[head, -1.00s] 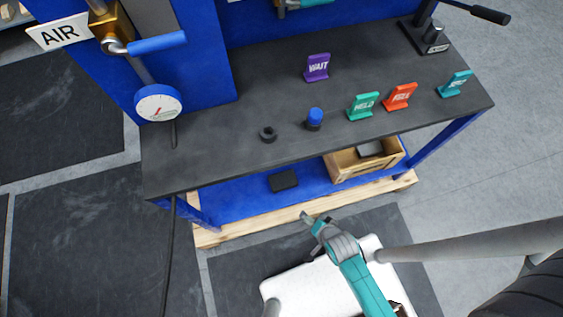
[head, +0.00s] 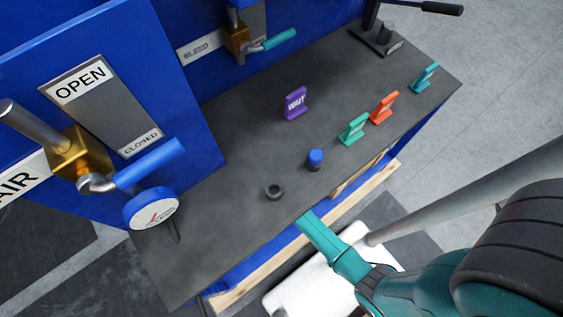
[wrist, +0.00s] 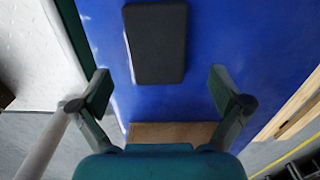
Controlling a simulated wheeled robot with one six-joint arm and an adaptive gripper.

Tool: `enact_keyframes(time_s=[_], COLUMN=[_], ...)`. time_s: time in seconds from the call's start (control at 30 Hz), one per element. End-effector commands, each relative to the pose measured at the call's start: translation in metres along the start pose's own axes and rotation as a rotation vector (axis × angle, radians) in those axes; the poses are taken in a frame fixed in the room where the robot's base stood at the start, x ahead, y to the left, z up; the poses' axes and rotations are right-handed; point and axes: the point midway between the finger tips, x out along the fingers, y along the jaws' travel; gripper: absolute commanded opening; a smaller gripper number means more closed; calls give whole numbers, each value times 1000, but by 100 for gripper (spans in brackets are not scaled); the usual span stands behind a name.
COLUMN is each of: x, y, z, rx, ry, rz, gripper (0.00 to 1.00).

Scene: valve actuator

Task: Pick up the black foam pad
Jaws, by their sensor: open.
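The black foam pad (wrist: 157,42) is a dark flat rectangle with rounded corners. It lies on the blue lower shelf (wrist: 112,40) in the wrist view. In the head view the bench top hides it. My gripper (wrist: 160,88) is open and empty, its two fingers spread wide. In the picture the pad lies between and above the fingertips, apart from both. In the head view my teal arm reaches to the front edge of the bench, and its fingers are hidden below the top.
The dark bench top (head: 225,225) overhangs the shelf. A wooden piece (wrist: 170,132) and a wooden beam (wrist: 292,105) border the shelf.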

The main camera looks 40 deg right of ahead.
Motion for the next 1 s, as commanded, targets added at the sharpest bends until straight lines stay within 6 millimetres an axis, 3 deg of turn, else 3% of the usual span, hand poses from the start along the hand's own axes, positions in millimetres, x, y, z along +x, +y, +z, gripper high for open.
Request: enact_keyframes(time_s=[0.33, 0.63, 1.0], x=[25, 61, 69], y=[1, 3, 4], z=[-3, -8, -8], rx=[0, -2, -2], ry=[0, 0, 0], rz=[1, -1, -2], gripper=[100, 100, 100])
